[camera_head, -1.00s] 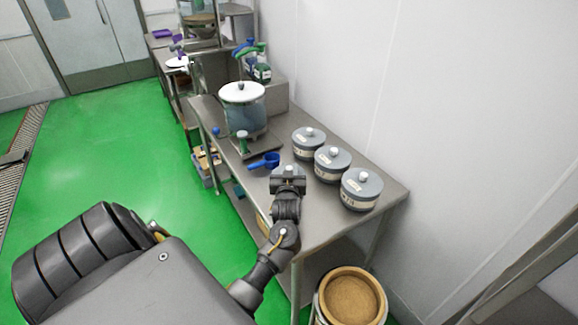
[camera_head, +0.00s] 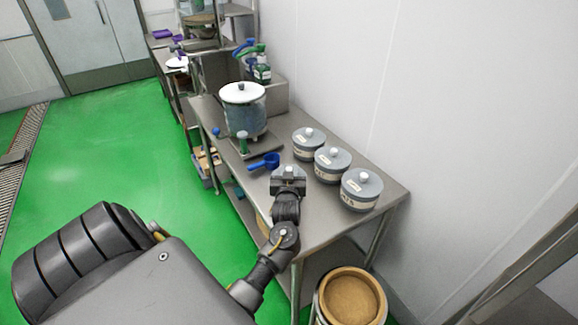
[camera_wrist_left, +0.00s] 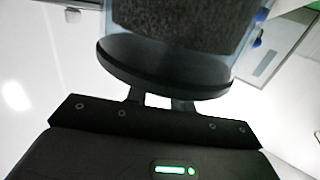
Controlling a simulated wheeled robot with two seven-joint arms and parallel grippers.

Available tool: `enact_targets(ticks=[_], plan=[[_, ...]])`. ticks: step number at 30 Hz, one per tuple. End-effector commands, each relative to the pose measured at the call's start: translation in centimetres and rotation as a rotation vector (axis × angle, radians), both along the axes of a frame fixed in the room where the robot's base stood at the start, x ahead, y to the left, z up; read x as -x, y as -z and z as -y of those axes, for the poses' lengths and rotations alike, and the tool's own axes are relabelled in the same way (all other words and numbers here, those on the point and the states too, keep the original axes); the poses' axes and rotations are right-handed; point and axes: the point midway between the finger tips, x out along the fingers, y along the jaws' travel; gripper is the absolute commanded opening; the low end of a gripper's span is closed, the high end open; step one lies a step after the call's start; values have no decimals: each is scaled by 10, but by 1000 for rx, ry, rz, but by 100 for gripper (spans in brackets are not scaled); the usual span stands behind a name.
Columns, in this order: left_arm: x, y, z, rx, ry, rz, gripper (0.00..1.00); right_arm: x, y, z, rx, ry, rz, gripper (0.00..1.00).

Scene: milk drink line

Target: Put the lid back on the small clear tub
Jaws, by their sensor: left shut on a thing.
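My left gripper (camera_head: 288,184) is low over the near part of the steel table and hides most of what is under it. The left wrist view shows the gripper (camera_wrist_left: 160,103) shut on a round dark lid (camera_wrist_left: 165,82), seemingly by its knob. The clear tub (camera_wrist_left: 115,42) with dark grainy contents is directly beyond the lid, in line with it. The lid appears to lie against the tub's mouth; I cannot tell whether it sits fully down. My right gripper is in neither view.
Three grey-lidded tubs (camera_head: 361,190) stand close by on the right. A blue scoop (camera_head: 265,161) lies just behind the gripper. A large clear container with a white lid (camera_head: 242,93) stands farther back. A barrel of tan powder (camera_head: 352,298) is on the floor in front.

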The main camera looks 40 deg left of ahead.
Motion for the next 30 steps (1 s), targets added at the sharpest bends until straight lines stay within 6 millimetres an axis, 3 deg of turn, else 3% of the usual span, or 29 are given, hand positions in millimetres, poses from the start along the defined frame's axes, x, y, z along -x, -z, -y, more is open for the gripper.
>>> enact_targets(ticks=[14, 15, 18, 20, 26, 30], plan=[[0, 0, 0, 0, 0, 0, 0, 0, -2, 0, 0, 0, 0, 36], [0, 0, 0, 0, 0, 0, 29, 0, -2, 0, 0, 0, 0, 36], [0, 0, 0, 0, 0, 0, 42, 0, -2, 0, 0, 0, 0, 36], [0, 0, 0, 0, 0, 0, 49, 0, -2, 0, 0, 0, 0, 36], [0, 1, 0, 1, 0, -1, 50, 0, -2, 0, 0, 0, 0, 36], [0, 0, 0, 1, 0, -1, 69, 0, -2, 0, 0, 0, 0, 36]])
